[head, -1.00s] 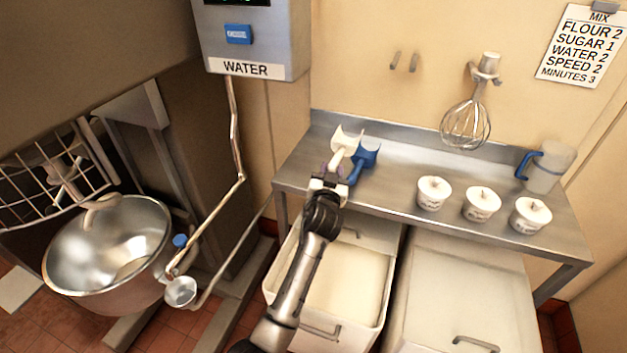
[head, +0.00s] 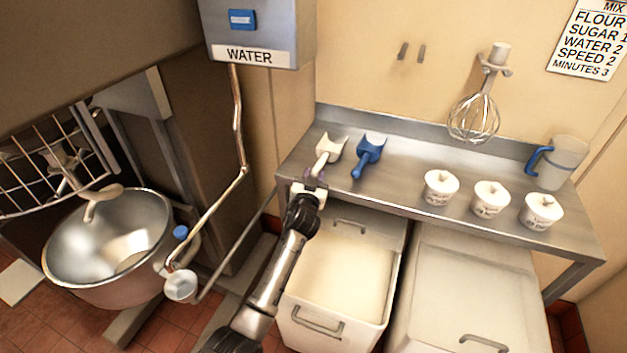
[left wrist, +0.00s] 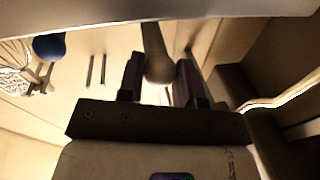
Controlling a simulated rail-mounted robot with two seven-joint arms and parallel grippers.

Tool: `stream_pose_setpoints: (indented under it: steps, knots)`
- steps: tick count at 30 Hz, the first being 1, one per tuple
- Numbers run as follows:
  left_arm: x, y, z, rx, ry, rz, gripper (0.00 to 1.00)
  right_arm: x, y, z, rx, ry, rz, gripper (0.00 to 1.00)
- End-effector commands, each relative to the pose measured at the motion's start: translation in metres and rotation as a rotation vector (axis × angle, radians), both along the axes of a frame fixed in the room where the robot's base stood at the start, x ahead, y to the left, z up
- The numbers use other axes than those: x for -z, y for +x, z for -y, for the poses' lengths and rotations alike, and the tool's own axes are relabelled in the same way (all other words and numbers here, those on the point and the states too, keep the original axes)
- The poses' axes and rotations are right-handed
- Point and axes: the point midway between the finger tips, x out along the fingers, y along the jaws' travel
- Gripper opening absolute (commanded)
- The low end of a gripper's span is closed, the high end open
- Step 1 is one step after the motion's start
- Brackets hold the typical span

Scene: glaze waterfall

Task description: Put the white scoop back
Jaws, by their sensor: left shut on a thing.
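The white scoop (head: 329,150) is over the left end of the steel table (head: 400,184), its bowl pointing to the back. My left gripper (head: 314,180) is shut on the scoop's handle at the table's front edge. In the left wrist view the handle (left wrist: 156,55) stands between the two fingers (left wrist: 158,82). I cannot tell whether the scoop touches the tabletop. The blue scoop (head: 368,150) lies just to its right, apart from it. My right gripper is not in view.
Several white lidded tubs (head: 491,198) and a clear jug with a blue handle (head: 561,163) stand to the right on the table. A whisk (head: 474,117) hangs on the wall beside two empty pegs (head: 411,52). An open bin of white powder (head: 345,275) is below.

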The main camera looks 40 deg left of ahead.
Motion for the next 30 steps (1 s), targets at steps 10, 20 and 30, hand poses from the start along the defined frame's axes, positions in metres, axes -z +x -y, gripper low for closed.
stream_pose_setpoints:
  steps: [10,20,30]
  knots:
    - [0.0032,0.0003,0.0003,0.0,0.0,0.001,0.09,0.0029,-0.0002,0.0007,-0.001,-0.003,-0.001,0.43]
    - [0.0045,0.0002,0.0004,0.0,0.0,0.001,0.56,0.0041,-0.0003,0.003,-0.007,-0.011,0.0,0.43]
    - [0.0001,0.0002,0.0002,0.0,0.0,0.001,0.58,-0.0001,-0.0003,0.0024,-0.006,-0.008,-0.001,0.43]
